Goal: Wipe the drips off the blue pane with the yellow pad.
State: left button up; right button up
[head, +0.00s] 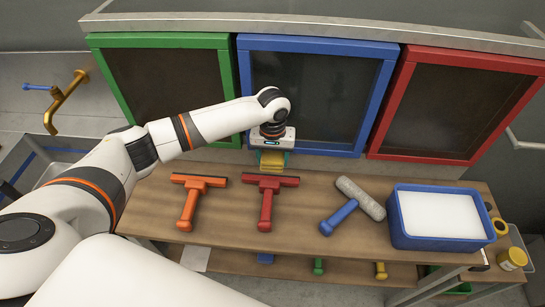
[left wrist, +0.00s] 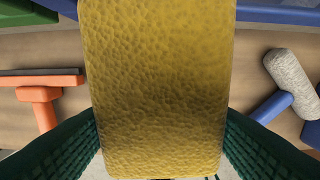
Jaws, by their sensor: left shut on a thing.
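The blue-framed pane (head: 312,82) is dark and stands upright behind the bench, between a green-framed and a red-framed one. I cannot clearly make out drips on its glass. My left gripper (head: 272,158) is shut on the yellow pad (head: 272,161), above the back of the bench and in front of the pane's lower left. The pad fills the middle of the left wrist view (left wrist: 160,85), between the two dark green fingers. I cannot tell whether the pad touches anything. My right gripper is not in view.
On the bench (head: 310,180) lie an orange squeegee (head: 190,198), a red squeegee (head: 267,198) and a blue-handled roller (head: 350,205). A blue tub (head: 400,232) with a white filling stands at the right. The green pane (head: 165,80) and red pane (head: 440,105) flank the blue one.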

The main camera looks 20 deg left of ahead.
pick_arm(q)
jog(key=shift+w+a, duration=0.3)
jog(key=shift+w, duration=0.45)
jog(key=shift+p, duration=0.4)
dwell(1.3)
jog(key=shift+a, duration=0.1)
jog(key=shift+s+a+r+p, duration=0.1)
jog(key=shift+s+a+p, duration=0.15)
jog(key=shift+a+p, duration=0.35)
jog(key=shift+s+a+r+p, duration=0.1)
jog(key=shift+s+a+p, duration=0.1)
jog(key=shift+a+p, duration=0.35)
jog(key=shift+s+a+f+p, duration=0.1)
jog(key=shift+s+a+p, duration=0.15)
jog(key=shift+a, duration=0.3)
jog(key=shift+s+a+f+p, duration=0.1)
jog(key=shift+s+a+p, duration=0.1)
jog(key=shift+a, duration=0.3)
